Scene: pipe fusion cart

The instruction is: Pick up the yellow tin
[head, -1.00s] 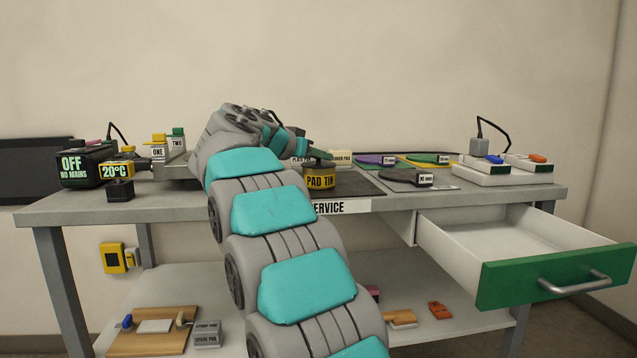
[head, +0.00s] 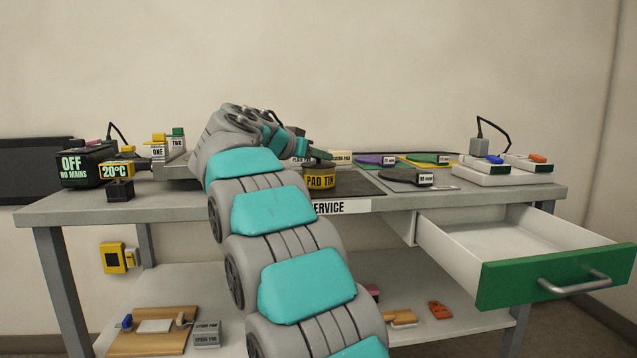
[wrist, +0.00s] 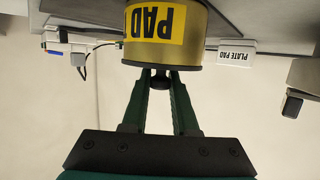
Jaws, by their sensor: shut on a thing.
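The yellow tin (head: 320,182), labelled "PAD TIN", stands upright on the dark mat on the bench top. In the wrist view the tin (wrist: 165,45) appears upside down, with a small dark knob (wrist: 161,81) on its lid. My gripper (wrist: 161,76) reaches it from above, its two dark green fingers closed in on the knob. In the head view my gripper (head: 318,160) is at the tin's top and partly hides it. No gap shows between the tin and the mat.
A plate pad (wrist: 235,57) lies near the tin. The green-fronted drawer (head: 550,272) stands open. A control box (head: 86,166) is at the left.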

